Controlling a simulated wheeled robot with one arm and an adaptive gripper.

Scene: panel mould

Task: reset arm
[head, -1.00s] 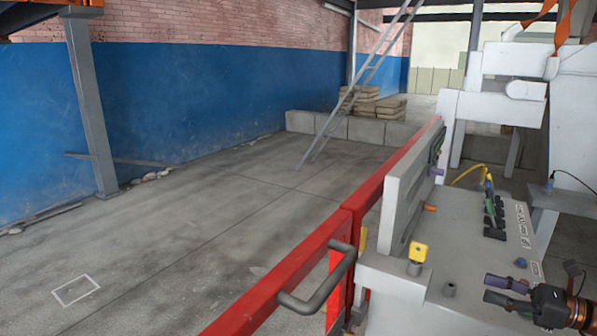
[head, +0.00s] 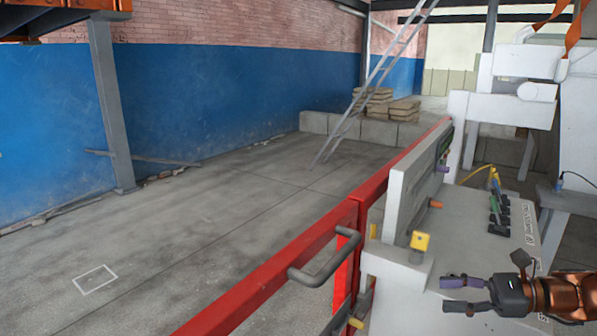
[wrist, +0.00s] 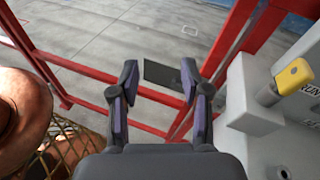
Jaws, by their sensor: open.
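My gripper (head: 444,295) is at the lower right of the head view, with its purple-padded fingers pointing left. It is above the front part of the grey control panel (head: 462,262). In the wrist view my gripper (wrist: 159,78) is open, its two fingers spread apart with nothing between them. Beyond the fingers are the red rail (wrist: 150,92) and the floor. The panel's yellow knob (wrist: 293,77) lies to the right of the fingers, apart from them, and also shows in the head view (head: 420,242).
A red rail (head: 290,272) with a grey handle (head: 325,268) runs along the panel's left side. Left of it is wide open concrete floor (head: 180,250). A ladder (head: 370,85) leans at the back near stacked slabs (head: 390,108). Coloured switches (head: 498,208) stand on the panel.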

